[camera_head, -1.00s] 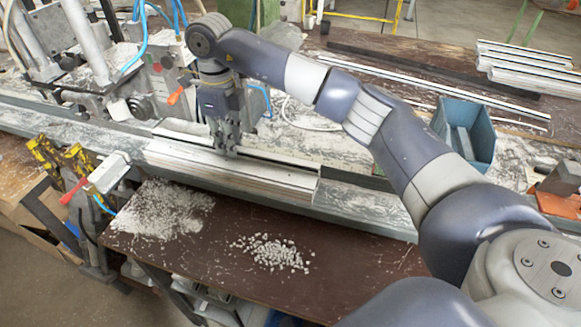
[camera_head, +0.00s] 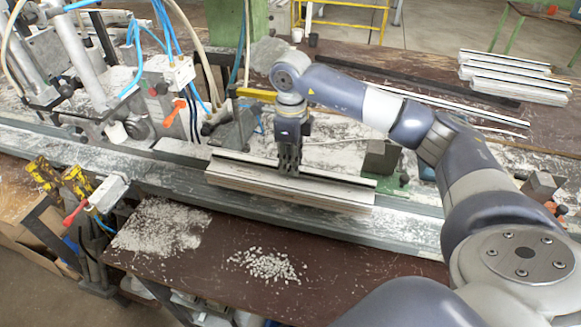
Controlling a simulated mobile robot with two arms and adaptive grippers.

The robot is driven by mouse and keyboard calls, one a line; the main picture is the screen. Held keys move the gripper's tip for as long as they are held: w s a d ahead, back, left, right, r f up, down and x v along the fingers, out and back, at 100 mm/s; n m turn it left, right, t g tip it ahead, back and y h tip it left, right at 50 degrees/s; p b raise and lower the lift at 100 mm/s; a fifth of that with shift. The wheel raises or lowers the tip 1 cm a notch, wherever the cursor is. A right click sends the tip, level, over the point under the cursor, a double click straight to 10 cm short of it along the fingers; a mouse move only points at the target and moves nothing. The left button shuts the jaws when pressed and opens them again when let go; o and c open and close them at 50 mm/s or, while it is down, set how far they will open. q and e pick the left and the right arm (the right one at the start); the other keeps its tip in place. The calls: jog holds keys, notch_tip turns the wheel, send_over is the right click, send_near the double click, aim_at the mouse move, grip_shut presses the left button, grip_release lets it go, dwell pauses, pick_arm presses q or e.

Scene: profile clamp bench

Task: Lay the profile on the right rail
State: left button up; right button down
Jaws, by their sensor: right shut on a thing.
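The profile (camera_head: 285,190) is a long pale bar with a dark groove along its top. It lies lengthwise along the grey rail (camera_head: 412,230), over the stretch right of the clamp machine. My right gripper (camera_head: 289,168) points down and is shut on the profile near its middle; its fingertips are partly hidden in the groove. I cannot tell whether the profile touches the rail or hangs just above it. My left gripper is not in view.
The clamp machine (camera_head: 125,100) with blue hoses stands at the left. A grey-green block (camera_head: 382,160) sits behind the profile's right end. Several profiles (camera_head: 515,75) lie at the back right. White chips (camera_head: 265,265) litter the brown board in front. The rail right of the profile is clear.

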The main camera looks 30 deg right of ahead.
jog(key=shift+w+f+p, duration=0.1)
jog(key=shift+f+p, duration=0.65)
jog(key=shift+f, duration=0.8)
jog(key=shift+f, duration=0.1)
jog(key=shift+f+b, duration=0.45)
jog(key=shift+b, duration=0.05)
jog(key=shift+f, duration=0.15)
jog(key=c, duration=1.5)
grip_release()
jog(key=shift+c, duration=0.2)
